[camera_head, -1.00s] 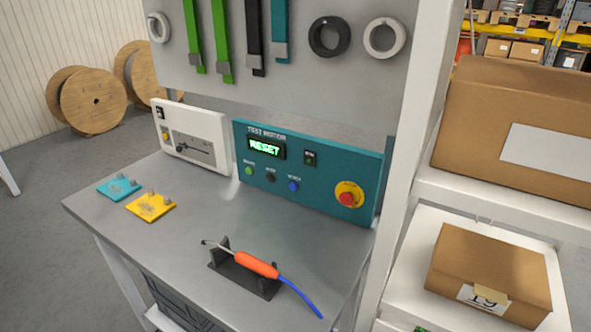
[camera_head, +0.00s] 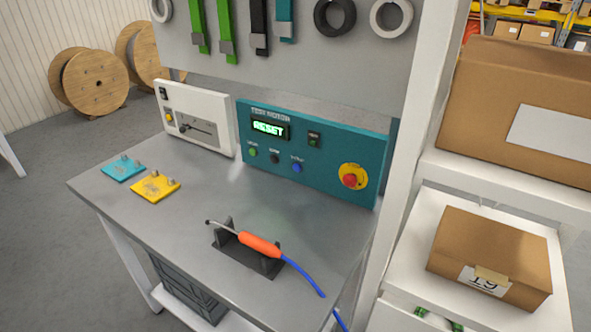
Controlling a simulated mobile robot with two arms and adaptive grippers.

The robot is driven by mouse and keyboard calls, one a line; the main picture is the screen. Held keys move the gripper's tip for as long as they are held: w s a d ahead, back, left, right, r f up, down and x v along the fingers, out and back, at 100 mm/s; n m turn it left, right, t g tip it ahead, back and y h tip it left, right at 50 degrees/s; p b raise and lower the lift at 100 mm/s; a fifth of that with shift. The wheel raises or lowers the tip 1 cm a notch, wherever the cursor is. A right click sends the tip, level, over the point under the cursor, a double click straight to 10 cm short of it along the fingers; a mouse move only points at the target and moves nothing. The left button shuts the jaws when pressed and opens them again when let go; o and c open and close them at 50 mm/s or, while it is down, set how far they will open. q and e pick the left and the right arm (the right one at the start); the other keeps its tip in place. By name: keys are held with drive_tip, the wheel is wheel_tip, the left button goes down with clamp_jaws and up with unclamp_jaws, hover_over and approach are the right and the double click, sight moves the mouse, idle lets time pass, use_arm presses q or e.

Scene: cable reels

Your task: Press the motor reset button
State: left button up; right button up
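A teal test station panel (camera_head: 330,174) stands at the back of the grey workbench. Its lit green display (camera_head: 270,129) reads RESET. Below the display is a row of small round buttons: a green button (camera_head: 253,152), a black button (camera_head: 275,158) and a blue button (camera_head: 296,167). Their labels are too blurred to read. A small switch (camera_head: 313,138) sits right of the display. A large red button (camera_head: 350,181) on a yellow round base is at the panel's right. Neither of my grippers shows in the head view.
An orange-handled tool (camera_head: 260,245) with a blue cable rests in a black holder on the workbench (camera_head: 180,228). A yellow plate (camera_head: 154,188) and a teal plate (camera_head: 123,171) lie at left. A white panel (camera_head: 197,118) adjoins the teal one. Cardboard boxes (camera_head: 490,258) fill the right shelf.

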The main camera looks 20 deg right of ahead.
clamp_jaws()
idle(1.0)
